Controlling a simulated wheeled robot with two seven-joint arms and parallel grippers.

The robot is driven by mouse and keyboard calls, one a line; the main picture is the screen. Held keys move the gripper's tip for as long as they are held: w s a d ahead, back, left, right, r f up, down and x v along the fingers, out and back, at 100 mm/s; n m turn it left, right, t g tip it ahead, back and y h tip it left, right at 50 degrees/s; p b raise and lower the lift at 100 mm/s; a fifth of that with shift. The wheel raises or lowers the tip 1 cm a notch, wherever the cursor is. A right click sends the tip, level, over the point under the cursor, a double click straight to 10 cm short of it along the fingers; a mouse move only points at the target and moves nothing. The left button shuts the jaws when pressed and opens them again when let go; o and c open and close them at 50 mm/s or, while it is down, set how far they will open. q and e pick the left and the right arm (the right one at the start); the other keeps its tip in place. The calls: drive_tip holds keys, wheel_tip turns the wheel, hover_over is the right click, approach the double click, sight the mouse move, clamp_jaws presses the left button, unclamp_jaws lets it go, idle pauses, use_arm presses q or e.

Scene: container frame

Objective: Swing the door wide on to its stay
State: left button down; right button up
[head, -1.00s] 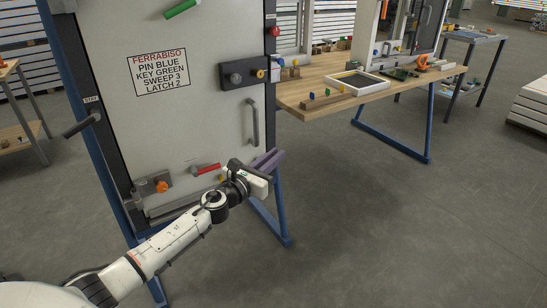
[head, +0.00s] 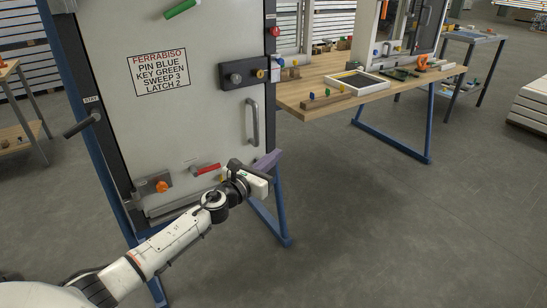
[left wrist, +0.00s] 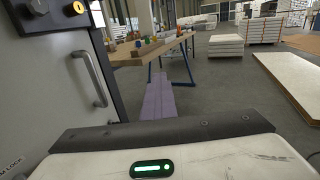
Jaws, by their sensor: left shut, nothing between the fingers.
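The grey door (head: 190,120) stands upright in its dark frame and bears a notice reading PIN BLUE, KEY GREEN, SWEEP 3, LATCH 2. Its bar handle (head: 253,122) is near the right edge; it also shows in the left wrist view (left wrist: 91,78). A black stay lever (head: 82,125) with a STAY label sticks out at the left of the door. My left gripper (head: 268,160) has purple fingers, shut and empty, just below and right of the handle, apart from it. The fingers also show in the left wrist view (left wrist: 159,100). My right gripper is out of view.
A black lock block (head: 243,73) sits above the handle, and a red lever (head: 206,169) and orange knob (head: 162,186) sit low on the door. A wooden workbench (head: 385,88) stands behind on the right. The floor (head: 380,230) right of my left arm is clear.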

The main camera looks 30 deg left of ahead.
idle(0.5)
use_arm(q)
drive_tip(key=c, duration=1.9)
unclamp_jaws()
drive_tip(key=s, duration=1)
drive_tip(key=shift+s, duration=0.15)
